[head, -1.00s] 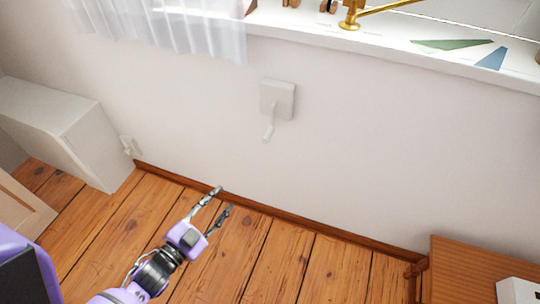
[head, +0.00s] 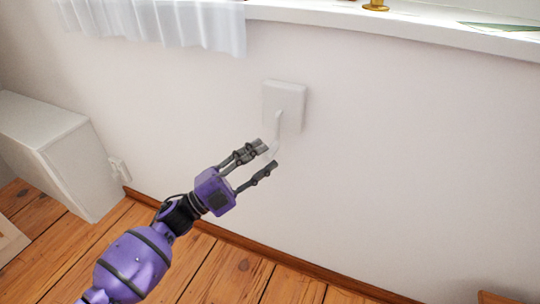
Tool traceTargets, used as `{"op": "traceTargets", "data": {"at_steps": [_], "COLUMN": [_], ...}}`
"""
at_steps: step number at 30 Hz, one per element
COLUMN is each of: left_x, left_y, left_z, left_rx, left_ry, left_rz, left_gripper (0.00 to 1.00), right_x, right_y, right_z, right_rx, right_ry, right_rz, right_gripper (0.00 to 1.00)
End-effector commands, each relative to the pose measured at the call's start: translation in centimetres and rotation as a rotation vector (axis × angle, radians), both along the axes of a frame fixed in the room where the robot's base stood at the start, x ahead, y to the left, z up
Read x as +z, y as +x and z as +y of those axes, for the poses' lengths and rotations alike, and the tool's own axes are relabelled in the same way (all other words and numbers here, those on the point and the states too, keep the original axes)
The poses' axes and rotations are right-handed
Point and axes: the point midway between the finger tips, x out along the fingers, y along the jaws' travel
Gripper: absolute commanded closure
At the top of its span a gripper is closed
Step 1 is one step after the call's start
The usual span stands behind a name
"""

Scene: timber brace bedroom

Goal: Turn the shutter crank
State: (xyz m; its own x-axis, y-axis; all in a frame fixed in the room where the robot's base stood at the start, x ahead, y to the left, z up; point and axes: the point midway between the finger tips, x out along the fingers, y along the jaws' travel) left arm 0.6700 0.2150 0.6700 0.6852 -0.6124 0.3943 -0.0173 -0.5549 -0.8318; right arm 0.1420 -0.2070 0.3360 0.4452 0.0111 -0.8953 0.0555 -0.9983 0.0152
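The shutter crank is a white square plate (head: 285,103) on the white wall below the window sill. Its white crank arm (head: 278,122) hangs down from the plate, with the handle (head: 273,149) at its lower end. My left gripper (head: 270,157) is open, with its two fingers apart at the handle. The handle's lower end shows between the fingertips and is partly hidden by the upper finger. I cannot tell whether the fingers touch it. My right gripper is not in view.
A white cabinet (head: 50,150) stands on the wooden floor at the left, next to a small white wall fitting (head: 120,170). A white curtain (head: 160,22) hangs at the upper left. The window sill (head: 400,27) juts out above. The wall around the crank is clear.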

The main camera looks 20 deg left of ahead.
Motion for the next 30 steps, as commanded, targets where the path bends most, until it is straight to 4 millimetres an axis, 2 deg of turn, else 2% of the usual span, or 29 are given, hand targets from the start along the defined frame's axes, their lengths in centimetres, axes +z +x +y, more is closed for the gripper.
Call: {"op": "traceTargets", "data": {"at_steps": [6,15,17,24,30], "left_x": [0.8,1.0,1.0,0.9,0.9], "left_y": [1.6,1.9,1.8,1.8,1.8], "left_z": [-1.4,-1.7,-1.6,-1.6,-1.6], "left_rx": [0.000,0.001,0.001,0.000,0.000], "left_ry": [0.001,0.000,0.000,-0.001,-0.001], "left_rz": [0.001,0.002,0.002,0.003,0.003], "left_gripper": [0.64,0.64,0.70,1.00,1.00], "right_x": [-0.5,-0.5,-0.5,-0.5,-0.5], "right_y": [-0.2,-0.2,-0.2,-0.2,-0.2], "right_z": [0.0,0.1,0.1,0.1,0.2], "right_rx": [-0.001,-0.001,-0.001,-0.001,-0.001], "right_ry": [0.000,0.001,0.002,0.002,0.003], "right_rz": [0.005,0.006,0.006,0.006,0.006], "right_gripper": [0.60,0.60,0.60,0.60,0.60]}}
